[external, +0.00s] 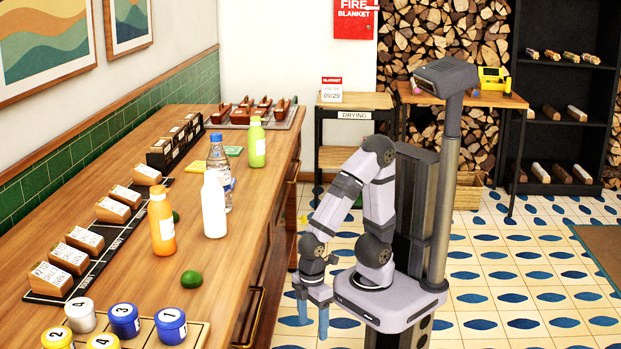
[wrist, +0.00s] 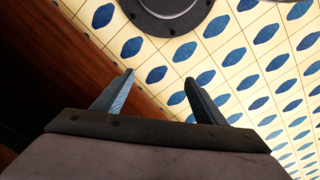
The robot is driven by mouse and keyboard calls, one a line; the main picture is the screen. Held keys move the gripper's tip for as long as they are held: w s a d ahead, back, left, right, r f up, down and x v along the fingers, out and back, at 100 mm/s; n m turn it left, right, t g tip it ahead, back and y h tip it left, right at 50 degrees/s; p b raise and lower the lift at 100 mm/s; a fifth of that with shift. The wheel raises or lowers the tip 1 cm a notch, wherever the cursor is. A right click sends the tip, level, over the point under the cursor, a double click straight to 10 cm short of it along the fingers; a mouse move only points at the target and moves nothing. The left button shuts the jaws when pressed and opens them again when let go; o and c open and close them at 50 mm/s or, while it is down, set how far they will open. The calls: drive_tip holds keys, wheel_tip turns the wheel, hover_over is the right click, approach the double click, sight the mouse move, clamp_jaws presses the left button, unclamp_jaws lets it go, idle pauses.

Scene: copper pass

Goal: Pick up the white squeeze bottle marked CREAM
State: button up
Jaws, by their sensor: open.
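A white squeeze bottle (external: 214,205) stands upright on the wooden counter, near its right edge; no marking is readable on the side I see. An orange bottle (external: 161,222) stands to its left, a clear water bottle (external: 220,165) just behind it, and a green bottle (external: 257,143) farther back. My gripper (external: 312,312) hangs beside the counter, over the floor, to the right of and below the white bottle. In the wrist view my gripper (wrist: 157,92) is open and empty, with tiled floor beyond the fingers.
Numbered jars (external: 123,320) stand on a board at the front. Wooden blocks on a dark rack (external: 85,240) line the left. The counter's edge faces my arm.

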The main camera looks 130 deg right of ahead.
sight(220, 190)
drive_tip(key=w+d+r+m+p, duration=0.1)
drive_tip(key=w+d+r+p, duration=0.15)
drive_tip(key=r+p, duration=1.4)
drive_tip(key=w+d+r+m+p, duration=0.1)
drive_tip(key=d+r+p, duration=0.2)
drive_tip(key=r+p, duration=1.35)
drive_tip(key=shift+w+d+r+t+h+p, duration=0.2)
drive_tip(key=shift+w+d+r+t+p, duration=0.65)
drive_tip(key=shift+w+r, duration=1.3)
drive_tip(key=shift+w+d+r+t+h+p, duration=0.2)
drive_tip(key=shift+w+d+r+t+p, duration=0.65)
drive_tip(key=shift+w, duration=2.3)
drive_tip(key=shift+w+d+r+t+h+p, duration=0.2)
drive_tip(key=shift+w+d+r+t+p, duration=0.3)
drive_tip(key=shift+w+d+r+p, duration=1.2)
drive_tip(key=shift+w+a+b, duration=0.25)
drive_tip(key=shift+w, duration=0.25)
drive_tip(key=shift+w+a+b, duration=0.25)
drive_tip(key=shift+w, duration=0.2)
drive_tip(key=shift+p+x, duration=0.8)
drive_tip(key=shift+x, duration=1.7)
drive_tip(key=shift+d, duration=0.2)
drive_tip(key=c, duration=1.3)
